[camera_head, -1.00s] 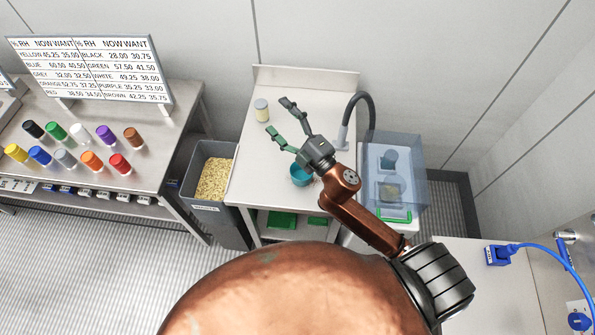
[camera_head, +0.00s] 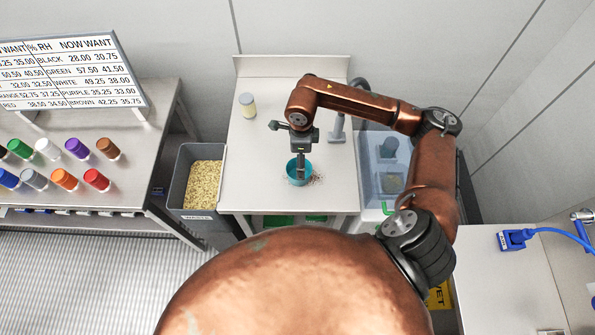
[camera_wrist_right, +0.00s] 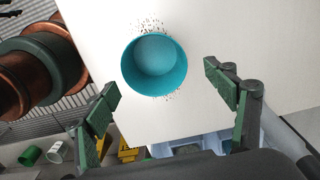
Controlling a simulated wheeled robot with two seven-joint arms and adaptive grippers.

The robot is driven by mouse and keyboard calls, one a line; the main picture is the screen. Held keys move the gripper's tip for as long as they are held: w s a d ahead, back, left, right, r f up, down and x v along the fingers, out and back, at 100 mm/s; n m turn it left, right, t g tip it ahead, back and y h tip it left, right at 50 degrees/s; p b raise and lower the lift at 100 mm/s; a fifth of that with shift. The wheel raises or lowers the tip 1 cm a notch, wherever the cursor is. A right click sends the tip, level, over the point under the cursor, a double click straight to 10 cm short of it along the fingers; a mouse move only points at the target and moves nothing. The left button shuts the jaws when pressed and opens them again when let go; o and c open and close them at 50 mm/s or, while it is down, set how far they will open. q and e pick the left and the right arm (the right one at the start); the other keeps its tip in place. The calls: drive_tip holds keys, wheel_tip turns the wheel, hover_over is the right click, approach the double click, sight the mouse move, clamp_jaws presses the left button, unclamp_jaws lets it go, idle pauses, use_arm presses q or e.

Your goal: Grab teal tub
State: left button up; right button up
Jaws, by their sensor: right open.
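The teal tub (camera_head: 292,174) stands upright on the white worktop, with dark specks scattered around it. My right gripper (camera_head: 302,170) is over the tub, pointing down, and hides part of it in the head view. In the right wrist view the round teal tub (camera_wrist_right: 155,66) shows from above, a little ahead of the open fingers. My right gripper (camera_wrist_right: 165,97) is open there, one green-padded finger on each side, and neither finger visibly touches the tub. My left gripper is not in view.
A yellow-labelled jar (camera_head: 247,105) stands at the worktop's back left. A grey waste bin (camera_head: 183,155) full of pale pellets is left of the worktop (camera_head: 255,150). A clear blue box (camera_head: 372,180) is on the right. Several coloured drums stand on the left table.

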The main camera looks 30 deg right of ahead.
sight(291, 166)
drive_tip(key=f, duration=0.4)
drive_tip(key=a+f+p, duration=0.1)
drive_tip(key=f, duration=0.1)
drive_tip(key=shift+s+f, duration=0.15)
drive_tip(key=shift+s, duration=0.05)
drive_tip(key=shift+d+f, duration=0.1)
drive_tip(key=shift+f, duration=0.45)
drive_tip(key=shift+c, duration=0.6)
drive_tip(key=c, duration=1.2)
drive_tip(key=shift+r, duration=0.1)
